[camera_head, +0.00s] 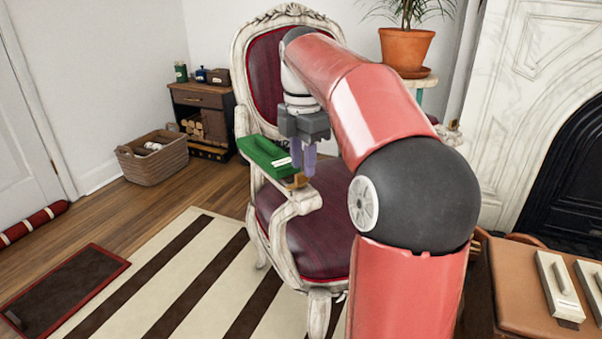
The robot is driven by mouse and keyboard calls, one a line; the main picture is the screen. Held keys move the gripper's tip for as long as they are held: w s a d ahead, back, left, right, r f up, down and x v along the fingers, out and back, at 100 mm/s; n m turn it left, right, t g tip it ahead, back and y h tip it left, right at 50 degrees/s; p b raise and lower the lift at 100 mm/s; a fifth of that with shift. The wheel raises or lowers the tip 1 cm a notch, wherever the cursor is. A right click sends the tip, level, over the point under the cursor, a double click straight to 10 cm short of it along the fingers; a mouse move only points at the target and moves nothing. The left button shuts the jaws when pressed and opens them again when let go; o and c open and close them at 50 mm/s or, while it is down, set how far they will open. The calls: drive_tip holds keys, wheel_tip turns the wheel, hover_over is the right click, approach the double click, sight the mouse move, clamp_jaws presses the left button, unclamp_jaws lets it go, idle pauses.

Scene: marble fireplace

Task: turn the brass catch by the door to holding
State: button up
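A small brass-coloured piece (297,182) sits at the near end of a green box (263,152), by the front of the chair's left armrest. It looks like the catch, but its turned position is too small to read. My gripper (303,170) points down just above and beside the brass piece, with its pale purple fingers close to it. I cannot tell whether the fingers touch it or how far apart they are. A white label lies on the green box near the fingers. A white door (25,130) stands at the far left, with no brass catch visible on it.
The green box rests on a carved white armchair (300,205) with a dark red seat. A wicker basket (152,160) and a small wooden cabinet (203,115) stand behind left. A potted plant (406,50) is behind my arm. A brown table (515,295) is at right.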

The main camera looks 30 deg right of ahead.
drive_tip(key=shift+f, duration=0.85)
clamp_jaws()
